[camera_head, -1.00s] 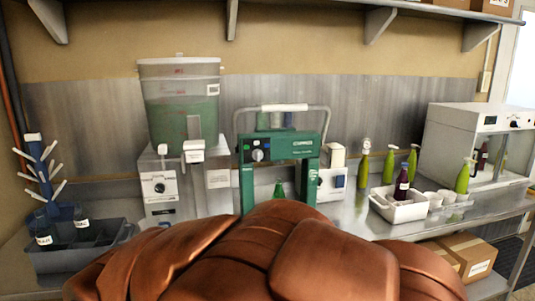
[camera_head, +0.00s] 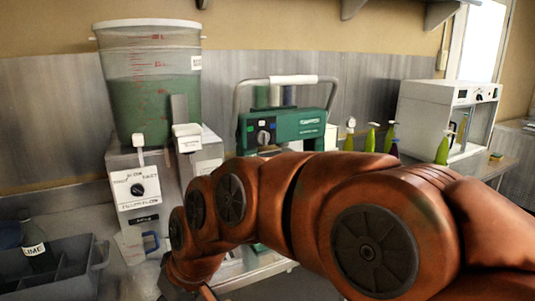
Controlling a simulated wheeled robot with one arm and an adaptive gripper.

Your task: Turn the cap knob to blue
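The green capping machine (camera_head: 300,127) stands on the steel bench in the middle of the head view, under a grey handle with a white grip. Its dark round knob (camera_head: 264,137) is on the left part of the front panel, with small coloured marks around it, one of them blue. Which mark the knob points to is too small to tell. My orange arm crosses in front and hides the machine's lower part. The end of my arm, with my gripper (camera_head: 188,291), is at the bottom edge, below and left of the knob and apart from it. Its fingers are mostly cut off.
A clear bucket (camera_head: 150,85) of green liquid sits on a white unit with its own black knob (camera_head: 137,190), left of the machine. A grey crate (camera_head: 75,268) with a bottle is at lower left. Green bottles (camera_head: 371,138) and a white cabinet (camera_head: 430,115) stand right.

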